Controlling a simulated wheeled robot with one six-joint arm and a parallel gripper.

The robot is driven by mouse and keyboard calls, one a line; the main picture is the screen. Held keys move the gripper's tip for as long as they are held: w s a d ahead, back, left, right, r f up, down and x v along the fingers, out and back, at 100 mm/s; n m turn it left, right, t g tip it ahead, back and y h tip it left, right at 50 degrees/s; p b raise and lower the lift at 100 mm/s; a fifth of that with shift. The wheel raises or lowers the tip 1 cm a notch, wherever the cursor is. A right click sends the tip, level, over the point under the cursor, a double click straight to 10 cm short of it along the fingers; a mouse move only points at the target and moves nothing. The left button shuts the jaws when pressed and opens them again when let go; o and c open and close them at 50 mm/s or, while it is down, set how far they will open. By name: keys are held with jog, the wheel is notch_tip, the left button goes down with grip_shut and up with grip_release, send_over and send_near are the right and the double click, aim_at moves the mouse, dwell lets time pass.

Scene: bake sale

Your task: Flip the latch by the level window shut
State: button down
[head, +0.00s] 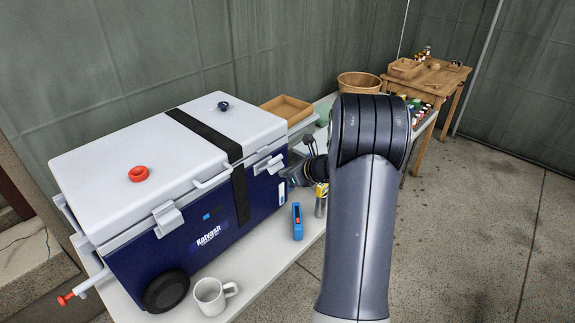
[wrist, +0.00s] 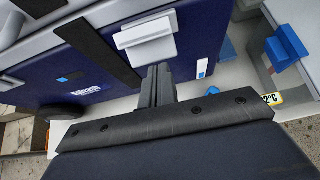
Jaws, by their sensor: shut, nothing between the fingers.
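A white and navy cooler (head: 215,190) stands on the table with its lid down. The latch by the level window (head: 268,164) is a white flap at the right of the cooler's front; in the wrist view this latch (wrist: 147,42) juts out from the lid edge. I cannot tell whether it is fastened. The level window (wrist: 203,68) is a narrow pale upright strip on the navy front, right of and below the latch. My gripper (wrist: 158,72) is shut and empty, its fingertips just below the latch; contact is unclear. In the head view my arm partly hides it.
A second latch (head: 168,218) sits at the front left, and a black strap (head: 241,195) crosses the cooler. A wooden tray (head: 286,108) lies behind.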

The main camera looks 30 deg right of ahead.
jog(key=shift+w+a+r+p, duration=0.1)
jog(key=shift+w+r+p, duration=0.1)
jog(key=shift+r+p, duration=0.4)
jog(key=shift+w+a+r+p, duration=0.1)
jog(key=shift+w+r+p, duration=0.1)
jog(key=shift+r+p, duration=0.3)
jog(key=shift+w+a+r+p, duration=0.15)
jog(key=shift+w+r+p, duration=0.05)
jog(key=shift+w+r, duration=0.4)
jog(key=shift+w+a+r+p, duration=0.2)
jog(key=shift+w+r, duration=0.15)
jog(key=shift+r, duration=0.3)
jog(key=shift+r+p, duration=0.65)
jog(key=shift+r, duration=0.15)
jog(key=shift+d, duration=0.1)
